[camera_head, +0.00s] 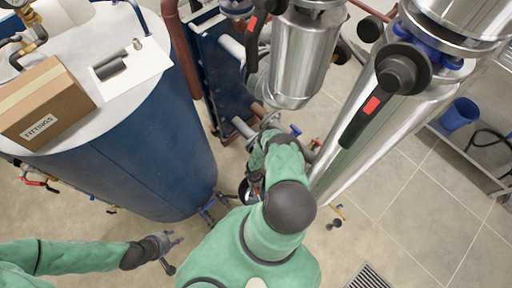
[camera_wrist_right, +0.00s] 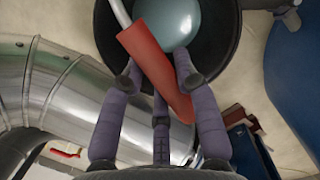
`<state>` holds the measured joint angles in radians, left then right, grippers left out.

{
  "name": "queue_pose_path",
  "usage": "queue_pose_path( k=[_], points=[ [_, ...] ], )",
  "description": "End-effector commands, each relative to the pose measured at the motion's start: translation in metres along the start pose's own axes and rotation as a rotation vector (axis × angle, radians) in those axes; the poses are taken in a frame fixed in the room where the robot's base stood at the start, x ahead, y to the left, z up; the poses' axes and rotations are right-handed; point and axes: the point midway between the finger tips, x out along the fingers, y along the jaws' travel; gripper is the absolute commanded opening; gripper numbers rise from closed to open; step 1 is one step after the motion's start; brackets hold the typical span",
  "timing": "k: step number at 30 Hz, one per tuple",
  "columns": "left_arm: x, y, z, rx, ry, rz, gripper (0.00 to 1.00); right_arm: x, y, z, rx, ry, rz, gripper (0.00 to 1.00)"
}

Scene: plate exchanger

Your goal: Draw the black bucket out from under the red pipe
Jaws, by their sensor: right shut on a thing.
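The black bucket (camera_wrist_right: 228,50) is seen from above in the right wrist view, with pale blue-grey liquid inside and a wire bail ending in a red handle grip (camera_wrist_right: 150,72). My right gripper (camera_wrist_right: 160,82) is shut on this red grip. In the head view my right gripper (camera_head: 256,183) hangs low beside the blue tank, and only a sliver of the bucket (camera_head: 243,191) shows past it. The dark red pipe (camera_head: 181,45) runs down beside the tank in the head view. My left gripper (camera_head: 174,254) is open and empty at lower left.
The blue tank (camera_head: 165,170) stands left of the bucket, with a cardboard box (camera_head: 45,105) on top. Shiny metal ducts (camera_head: 300,60) stand close on the right. A blue plate exchanger (camera_head: 222,75) is behind. Tiled floor at the right is mostly free, with a drain grate (camera_head: 370,277).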

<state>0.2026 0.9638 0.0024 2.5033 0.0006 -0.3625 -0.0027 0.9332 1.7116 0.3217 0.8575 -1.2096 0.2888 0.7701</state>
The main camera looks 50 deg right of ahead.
Motion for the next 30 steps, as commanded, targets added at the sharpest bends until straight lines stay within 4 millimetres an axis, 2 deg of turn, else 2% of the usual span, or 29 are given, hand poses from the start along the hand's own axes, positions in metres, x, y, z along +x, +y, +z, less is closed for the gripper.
queue_pose_path(
  k=[21, 30],
  points=[
    [0.024, -0.009, -0.001, 0.0, 0.0, 0.0, 0.4, 0.025, 0.001, -0.005, 0.0, 0.002, 0.002, 0.0],
    [0.026, -0.009, -0.001, 0.0, 0.0, 0.0, 0.4, 0.027, 0.0, -0.005, 0.0, 0.002, -0.001, 0.0]
  ],
)
